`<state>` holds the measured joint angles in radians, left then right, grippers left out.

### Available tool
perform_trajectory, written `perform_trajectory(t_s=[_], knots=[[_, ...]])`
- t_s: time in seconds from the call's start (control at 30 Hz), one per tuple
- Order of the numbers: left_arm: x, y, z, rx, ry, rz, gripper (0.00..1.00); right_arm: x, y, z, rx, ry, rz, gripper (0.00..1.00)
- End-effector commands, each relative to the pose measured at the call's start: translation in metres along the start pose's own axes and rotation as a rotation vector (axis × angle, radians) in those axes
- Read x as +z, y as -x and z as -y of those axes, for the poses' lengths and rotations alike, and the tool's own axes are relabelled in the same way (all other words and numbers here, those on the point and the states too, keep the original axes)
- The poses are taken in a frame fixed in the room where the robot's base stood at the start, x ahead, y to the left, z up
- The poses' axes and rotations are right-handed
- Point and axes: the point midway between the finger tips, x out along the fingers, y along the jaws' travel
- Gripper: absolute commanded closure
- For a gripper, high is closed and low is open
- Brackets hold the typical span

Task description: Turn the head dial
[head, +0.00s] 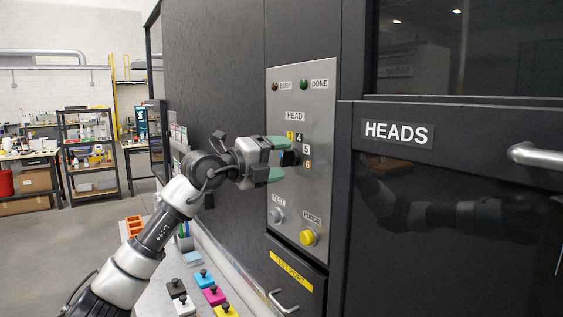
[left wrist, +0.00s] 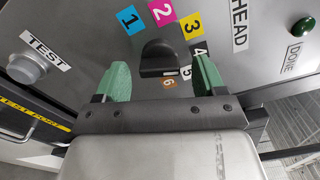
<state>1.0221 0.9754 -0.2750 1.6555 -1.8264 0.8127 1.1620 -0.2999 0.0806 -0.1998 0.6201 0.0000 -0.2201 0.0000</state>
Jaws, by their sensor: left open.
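The head dial is a black knob (head: 291,157) on the grey control panel (head: 317,200), under the HEAD label. In the left wrist view the dial (left wrist: 158,57) has numbered colour labels 1 to 6 around part of it. Which number it points to I cannot tell. My left gripper (head: 279,160) is at the panel, its green fingers open, one above and one below the dial. In the left wrist view the fingers (left wrist: 162,70) stand to either side of the dial with gaps, and no contact shows. My right gripper is not in view.
A TEST button (head: 276,215) and a yellow button (head: 309,237) sit below the dial; BUSY and DONE lamps sit above. A HEADS door with a handle (head: 535,154) is at the right. Coloured blocks with knobs (head: 214,295) stand on the ledge below.

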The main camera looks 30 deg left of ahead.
Motion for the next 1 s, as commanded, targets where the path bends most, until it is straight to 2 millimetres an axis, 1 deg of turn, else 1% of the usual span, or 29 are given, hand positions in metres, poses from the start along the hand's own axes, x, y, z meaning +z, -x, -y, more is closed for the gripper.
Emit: perform_trajectory(t_s=[0.03,0.2,0.4,0.5,0.67,1.0], knots=[[-0.001,0.009,-0.005,0.001,-0.004,0.003,0.3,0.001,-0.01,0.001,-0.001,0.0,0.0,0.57],[-0.002,0.044,-0.007,0.003,-0.006,0.004,0.3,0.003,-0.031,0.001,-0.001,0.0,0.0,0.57],[-0.001,0.079,-0.006,0.003,-0.002,0.003,0.3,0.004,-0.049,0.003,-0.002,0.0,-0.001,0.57],[-0.001,0.09,-0.004,0.002,-0.002,0.002,0.3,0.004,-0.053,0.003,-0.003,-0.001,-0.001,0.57],[0.0,0.097,-0.001,0.001,-0.002,0.001,0.3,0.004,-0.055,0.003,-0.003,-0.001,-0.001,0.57],[0.0,0.096,-0.001,0.001,-0.001,0.001,0.3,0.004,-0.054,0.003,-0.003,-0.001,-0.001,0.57]])
